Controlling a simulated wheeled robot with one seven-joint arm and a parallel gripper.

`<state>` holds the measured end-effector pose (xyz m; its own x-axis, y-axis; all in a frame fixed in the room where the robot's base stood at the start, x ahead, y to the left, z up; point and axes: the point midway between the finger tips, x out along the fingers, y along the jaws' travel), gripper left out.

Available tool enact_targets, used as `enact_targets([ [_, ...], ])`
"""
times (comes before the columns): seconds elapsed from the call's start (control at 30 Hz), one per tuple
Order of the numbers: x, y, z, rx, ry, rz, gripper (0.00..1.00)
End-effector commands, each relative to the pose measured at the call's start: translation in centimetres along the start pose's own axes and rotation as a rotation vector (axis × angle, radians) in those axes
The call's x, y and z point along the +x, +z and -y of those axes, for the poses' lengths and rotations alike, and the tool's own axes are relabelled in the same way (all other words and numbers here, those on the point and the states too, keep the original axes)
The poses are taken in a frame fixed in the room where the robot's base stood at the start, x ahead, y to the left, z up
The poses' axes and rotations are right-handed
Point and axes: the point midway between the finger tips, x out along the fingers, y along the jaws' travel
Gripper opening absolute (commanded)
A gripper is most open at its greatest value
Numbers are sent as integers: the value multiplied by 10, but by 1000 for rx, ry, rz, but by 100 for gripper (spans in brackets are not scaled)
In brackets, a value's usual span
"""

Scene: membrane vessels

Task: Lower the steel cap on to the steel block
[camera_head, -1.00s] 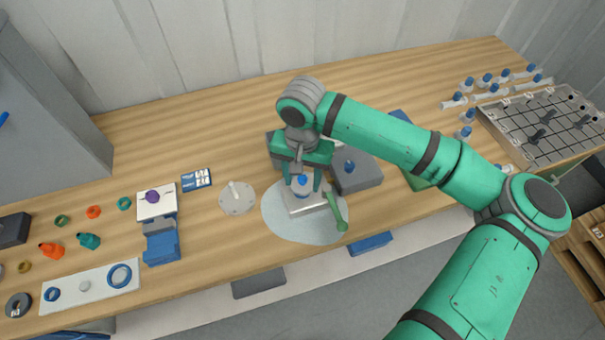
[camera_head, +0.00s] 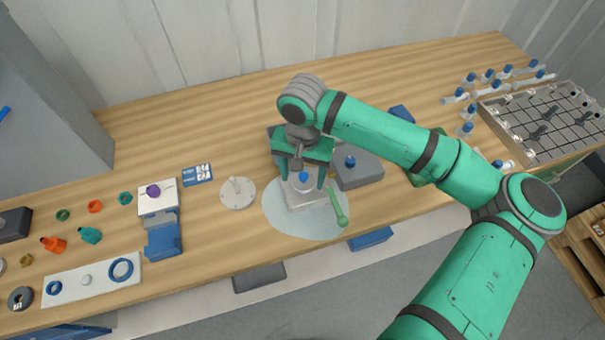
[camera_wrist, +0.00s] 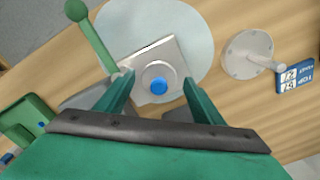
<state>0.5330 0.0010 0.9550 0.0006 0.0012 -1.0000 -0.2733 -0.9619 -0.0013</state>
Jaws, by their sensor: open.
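The steel cap (camera_wrist: 151,73), a round grey disc with a blue knob (camera_wrist: 157,87), is on the square steel block (camera_wrist: 178,55). In the head view the blue knob (camera_head: 303,176) shows between my fingers, above the block (camera_head: 306,203). The cap looks seated flat, though its lower contact is hidden. The block stands on a pale round mat (camera_head: 275,208). My gripper (camera_wrist: 157,95) is open, with its two green fingers apart on either side of the cap and no visible contact with the knob.
A green-handled tool (camera_head: 339,208) lies close to the right of the block. A white flanged disc with a stem (camera_head: 238,193) stands to the left. A grey block with a blue knob (camera_head: 360,168) is at the right. Bare wood lies behind.

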Motion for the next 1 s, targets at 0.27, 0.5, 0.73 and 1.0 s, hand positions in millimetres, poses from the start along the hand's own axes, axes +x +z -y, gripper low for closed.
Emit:
enact_targets([
  [0.27, -29, -2, -2, 3, 5, -6, 68],
  [0.5, -74, -1, 0, 1, 1, -4, 68],
  [0.73, -102, 0, 0, 0, 1, -2, 68],
  [1.0, -108, 0, 0, 0, 0, -1, 68],
])
